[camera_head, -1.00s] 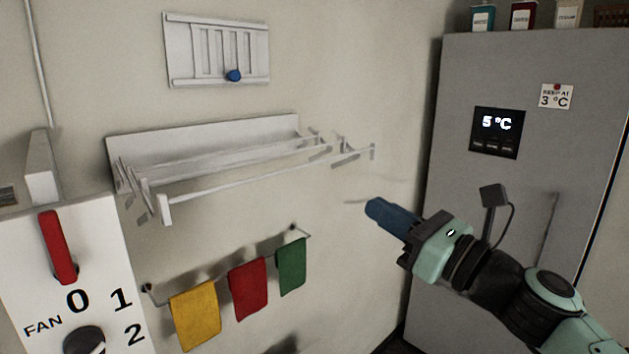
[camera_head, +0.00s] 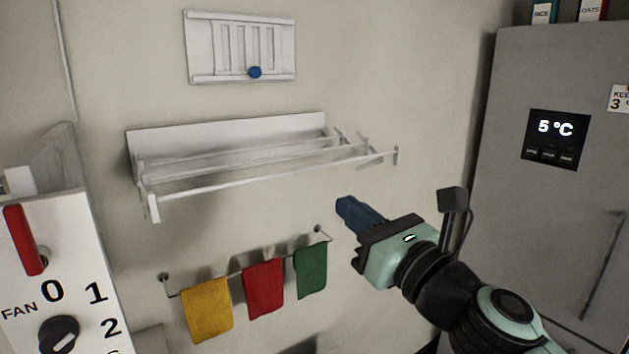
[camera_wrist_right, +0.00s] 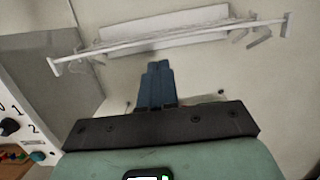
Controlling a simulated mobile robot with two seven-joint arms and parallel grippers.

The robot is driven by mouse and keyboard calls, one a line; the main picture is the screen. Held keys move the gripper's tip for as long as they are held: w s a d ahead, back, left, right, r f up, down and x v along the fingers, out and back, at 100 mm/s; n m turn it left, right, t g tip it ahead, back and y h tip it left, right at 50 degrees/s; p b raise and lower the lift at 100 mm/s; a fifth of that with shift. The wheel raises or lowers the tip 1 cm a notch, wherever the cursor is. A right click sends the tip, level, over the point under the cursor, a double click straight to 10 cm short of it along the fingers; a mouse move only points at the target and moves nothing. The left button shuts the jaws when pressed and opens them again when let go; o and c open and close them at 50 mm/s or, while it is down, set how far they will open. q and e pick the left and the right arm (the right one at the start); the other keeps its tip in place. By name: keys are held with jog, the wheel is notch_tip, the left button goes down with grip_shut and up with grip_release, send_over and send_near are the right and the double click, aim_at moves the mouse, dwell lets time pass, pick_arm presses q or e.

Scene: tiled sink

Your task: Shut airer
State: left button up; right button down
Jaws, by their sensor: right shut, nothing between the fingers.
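The white airer (camera_head: 270,180) is mounted on the wall and stands extended, its front rail reaching out from the white back plate (camera_head: 230,138) on folding side arms. My right gripper (camera_head: 345,205) is shut and empty, its blue fingers together. In the head view it shows below the right part of the airer, apart from it. In the right wrist view the gripper's fingers (camera_wrist_right: 158,68) point toward the airer's front rail (camera_wrist_right: 150,42), which crosses ahead of them with a gap that is hard to judge. My left gripper is out of view.
Below the airer a wall rail holds a yellow towel (camera_head: 207,310), a red towel (camera_head: 263,288) and a green towel (camera_head: 310,271). A white vent with a blue knob (camera_head: 255,72) is above. A fan panel (camera_head: 60,280) stands left, a grey fridge (camera_head: 560,200) right.

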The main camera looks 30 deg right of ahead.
aim_at(306, 171)
jog(key=x, duration=0.9)
jog(key=shift+w+d+p, duration=0.1)
jog(key=shift+w+p, duration=0.25)
jog(key=shift+p, duration=0.05)
